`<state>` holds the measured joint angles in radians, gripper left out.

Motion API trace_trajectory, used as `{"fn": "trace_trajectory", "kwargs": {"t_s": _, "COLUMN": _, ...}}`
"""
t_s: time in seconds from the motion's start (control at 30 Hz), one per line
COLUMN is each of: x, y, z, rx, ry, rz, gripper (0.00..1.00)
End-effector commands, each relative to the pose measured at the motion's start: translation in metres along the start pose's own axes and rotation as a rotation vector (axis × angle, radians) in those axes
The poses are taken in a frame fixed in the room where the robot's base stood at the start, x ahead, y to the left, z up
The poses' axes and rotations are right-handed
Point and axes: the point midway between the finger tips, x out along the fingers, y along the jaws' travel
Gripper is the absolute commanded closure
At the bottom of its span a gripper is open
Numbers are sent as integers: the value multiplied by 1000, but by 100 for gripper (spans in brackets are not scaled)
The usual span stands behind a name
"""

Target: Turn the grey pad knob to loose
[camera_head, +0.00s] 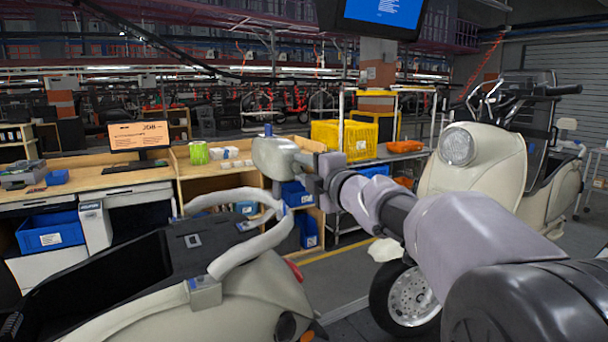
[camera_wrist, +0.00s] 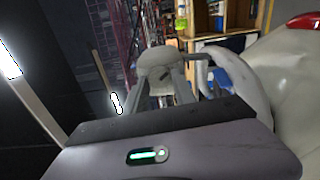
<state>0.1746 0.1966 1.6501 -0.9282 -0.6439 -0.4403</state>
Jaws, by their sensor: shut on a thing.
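A light grey rounded pad (camera_head: 273,157) stands above the near scooter's grab rail in the head view. It also shows at the top centre of the wrist view (camera_wrist: 158,58). My gripper (camera_head: 304,161) reaches it from the right. In the wrist view my gripper (camera_wrist: 165,78) has one finger on each side at the pad's near side, shut on the grey pad knob. The knob is mostly hidden between the fingers, and I cannot read its setting.
The pale grab rail (camera_head: 245,250) curves just below and left of my gripper, over the near scooter (camera_head: 265,295). A second cream scooter (camera_head: 485,165) stands at the right, beyond my arm. A wooden bench (camera_head: 225,178) with blue bins lies behind the pad.

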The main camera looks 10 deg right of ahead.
Motion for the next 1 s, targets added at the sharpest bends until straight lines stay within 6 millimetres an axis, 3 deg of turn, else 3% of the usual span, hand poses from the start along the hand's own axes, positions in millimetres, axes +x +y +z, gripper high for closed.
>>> {"fn": "trace_trajectory", "kwargs": {"t_s": 1.0, "x": 0, "y": -2, "z": 0, "rx": -537, "ry": 0, "rz": 1, "gripper": 100}}
